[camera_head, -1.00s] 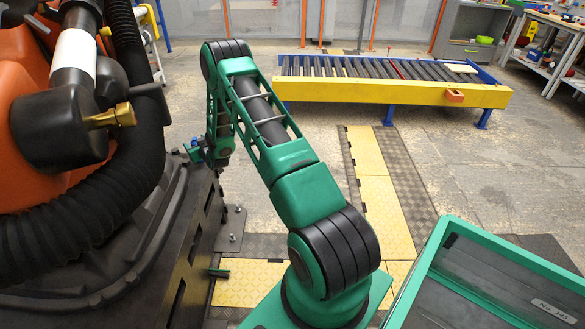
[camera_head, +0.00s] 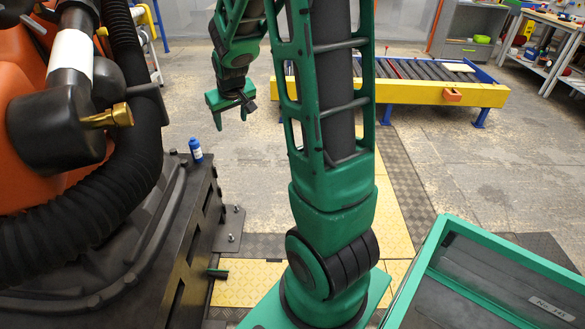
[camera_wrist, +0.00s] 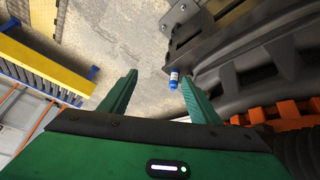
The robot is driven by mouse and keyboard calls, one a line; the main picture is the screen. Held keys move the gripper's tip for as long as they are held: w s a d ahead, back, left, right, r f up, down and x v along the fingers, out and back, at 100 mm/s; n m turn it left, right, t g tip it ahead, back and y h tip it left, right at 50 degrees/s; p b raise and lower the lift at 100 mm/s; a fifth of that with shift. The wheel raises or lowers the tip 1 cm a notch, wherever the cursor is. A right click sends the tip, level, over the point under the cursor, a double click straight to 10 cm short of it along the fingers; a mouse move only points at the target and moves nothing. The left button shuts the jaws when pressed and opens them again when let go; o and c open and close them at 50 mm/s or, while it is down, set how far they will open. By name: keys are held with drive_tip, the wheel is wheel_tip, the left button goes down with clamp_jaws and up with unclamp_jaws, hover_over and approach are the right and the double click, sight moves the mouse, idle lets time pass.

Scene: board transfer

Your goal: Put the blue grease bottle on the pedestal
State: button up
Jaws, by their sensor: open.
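The blue grease bottle (camera_head: 196,150), with a white label band, stands upright on the top corner of the black pedestal (camera_head: 205,199) under the large orange machine. My gripper (camera_head: 231,118) is open and empty, above and to the right of the bottle in the head view, apart from it. In the wrist view the bottle (camera_wrist: 174,80) shows beyond the open fingers of my gripper (camera_wrist: 160,76), nearer the right finger, with the dark pedestal (camera_wrist: 195,30) beside it.
A thick black hose (camera_head: 135,190) and the orange machine (camera_head: 30,80) crowd the left. A roller conveyor (camera_head: 430,92) with a yellow side stands at the back. A green-rimmed tray (camera_head: 500,248) is at lower right. Open floor lies between.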

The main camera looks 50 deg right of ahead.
drive_tip(key=s+a+r+m+g+y, duration=0.1)
drive_tip(key=s+a, duration=0.2)
drive_tip(key=s, duration=0.8)
drive_tip(key=s+a+r+m+g+y, duration=0.1)
drive_tip(key=s+a+r+g, duration=0.1)
drive_tip(key=s, duration=0.9)
drive_tip(key=s+a+r+m+g+y, duration=0.1)
drive_tip(key=s+a, duration=0.3)
drive_tip(key=s, duration=0.7)
drive_tip(key=shift+a+r+g, duration=0.25)
drive_tip(key=shift+a+g, duration=0.1)
drive_tip(key=shift+g, duration=0.35)
drive_tip(key=shift+w, duration=0.1)
